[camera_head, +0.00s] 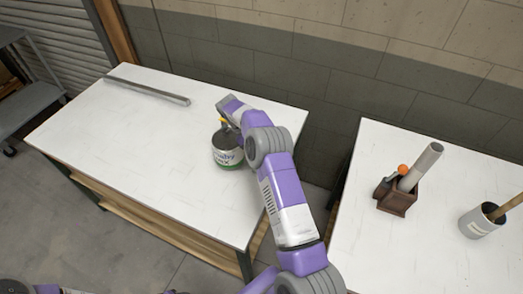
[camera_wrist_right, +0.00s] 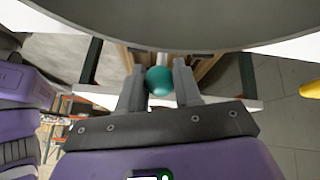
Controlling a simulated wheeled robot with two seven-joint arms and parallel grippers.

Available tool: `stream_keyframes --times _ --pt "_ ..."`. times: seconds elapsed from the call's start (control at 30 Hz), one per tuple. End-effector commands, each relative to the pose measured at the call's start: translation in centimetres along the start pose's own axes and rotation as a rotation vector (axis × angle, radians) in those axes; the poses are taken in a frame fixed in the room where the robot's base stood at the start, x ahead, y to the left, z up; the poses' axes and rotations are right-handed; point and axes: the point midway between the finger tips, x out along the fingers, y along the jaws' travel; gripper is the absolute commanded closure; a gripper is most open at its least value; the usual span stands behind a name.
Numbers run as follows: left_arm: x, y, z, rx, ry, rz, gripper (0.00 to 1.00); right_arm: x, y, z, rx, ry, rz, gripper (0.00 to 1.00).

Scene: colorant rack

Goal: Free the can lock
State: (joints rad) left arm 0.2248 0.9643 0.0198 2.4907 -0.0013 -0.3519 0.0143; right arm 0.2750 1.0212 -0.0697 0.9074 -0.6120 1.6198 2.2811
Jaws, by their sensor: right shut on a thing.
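A paint can (camera_head: 228,157) with a white and green label stands upright on the left white table, near its right end. My right arm reaches over to it, and its hand hides part of the can's top. A small yellow part (camera_head: 223,122) shows at the can's upper edge; a yellow piece also shows at the right edge of the wrist view (camera_wrist_right: 317,86). In the wrist view my right gripper (camera_wrist_right: 159,84) is shut on a teal ball knob (camera_wrist_right: 160,80) with a pale stem, just below a large grey curved surface (camera_wrist_right: 170,25). My left gripper is out of view.
A grey bar (camera_head: 147,90) lies at the back left of the left table (camera_head: 110,130). The right table (camera_head: 370,255) holds a brown holder (camera_head: 397,202) with tools and a grey pot (camera_head: 477,224) with a wooden handle. A gap separates the tables.

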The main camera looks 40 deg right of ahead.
Motion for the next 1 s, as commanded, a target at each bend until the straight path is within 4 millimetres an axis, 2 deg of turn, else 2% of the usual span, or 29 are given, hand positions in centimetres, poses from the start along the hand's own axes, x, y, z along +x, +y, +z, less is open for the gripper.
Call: stream_keyframes --times 0.7,0.73,0.87,1.0 --pt "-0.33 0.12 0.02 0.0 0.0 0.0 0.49 -0.28 -0.08 0.52 0.0 0.051 0.014 1.0" --pt "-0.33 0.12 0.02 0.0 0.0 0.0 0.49 -0.27 -0.08 0.52 0.0 0.05 0.014 0.63" --pt "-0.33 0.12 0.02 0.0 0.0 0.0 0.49 -0.26 -0.08 0.5 0.0 0.051 0.015 0.44" --pt "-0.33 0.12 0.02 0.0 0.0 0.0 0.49 -0.24 -0.08 0.46 0.001 0.052 0.015 0.42"
